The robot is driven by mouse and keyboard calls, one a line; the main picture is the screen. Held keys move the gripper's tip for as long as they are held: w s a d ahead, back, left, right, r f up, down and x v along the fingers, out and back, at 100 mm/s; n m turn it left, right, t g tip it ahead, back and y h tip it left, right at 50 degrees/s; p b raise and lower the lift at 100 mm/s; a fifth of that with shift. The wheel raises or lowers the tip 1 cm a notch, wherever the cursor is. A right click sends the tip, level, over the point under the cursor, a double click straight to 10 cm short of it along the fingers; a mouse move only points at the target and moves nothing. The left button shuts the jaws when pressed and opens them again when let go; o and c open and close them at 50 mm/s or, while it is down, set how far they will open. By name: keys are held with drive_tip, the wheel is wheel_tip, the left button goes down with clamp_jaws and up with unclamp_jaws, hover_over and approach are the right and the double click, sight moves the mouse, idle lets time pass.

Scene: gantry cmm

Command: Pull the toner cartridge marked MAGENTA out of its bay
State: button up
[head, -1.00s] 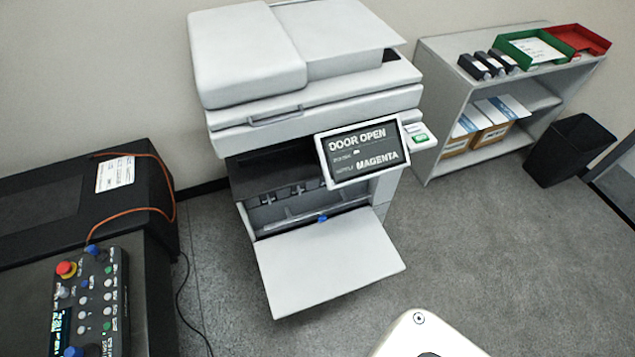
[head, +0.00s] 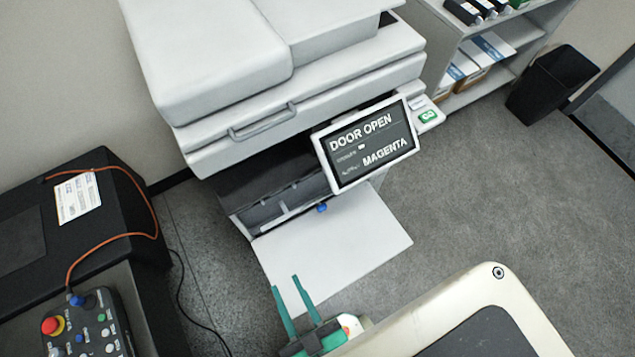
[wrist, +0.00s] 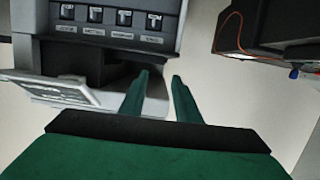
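The white printer (head: 290,110) stands with its front door (head: 350,240) folded down and its interior dark. In the wrist view a row of several dark cartridge bays (wrist: 110,16) shows at the top, each with a pale piece in it and a small label strip. The labels are too small to read surely, so I cannot tell which is MAGENTA. My gripper (head: 286,284) is green, open and empty, in front of the lowered door in the head view. In the wrist view its fingers (wrist: 160,76) are apart and clear of the bays.
The tilted screen (head: 365,143) reads DOOR OPEN and MAGENTA and juts out at the printer's right front. A black machine (head: 110,235) with an orange cable and a control panel (head: 85,328) stand left. A shelf (head: 455,45) and black bin (head: 552,90) stand right.

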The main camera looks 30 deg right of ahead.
drive_tip(key=g, duration=0.6)
approach(295, 187)
drive_tip(key=shift+s+d+r, duration=0.1)
drive_tip(key=shift+s+r, duration=0.2)
drive_tip(key=shift+r, duration=0.2)
drive_tip(key=shift+s+d+r, duration=0.1)
drive_tip(key=shift+s+r, duration=0.2)
drive_tip(key=shift+r, duration=0.2)
drive_tip(key=shift+w+f, duration=0.1)
drive_tip(key=x, duration=1)
drive_tip(key=shift+a+f, duration=0.15)
drive_tip(key=shift+f, duration=0.2)
clamp_jaws()
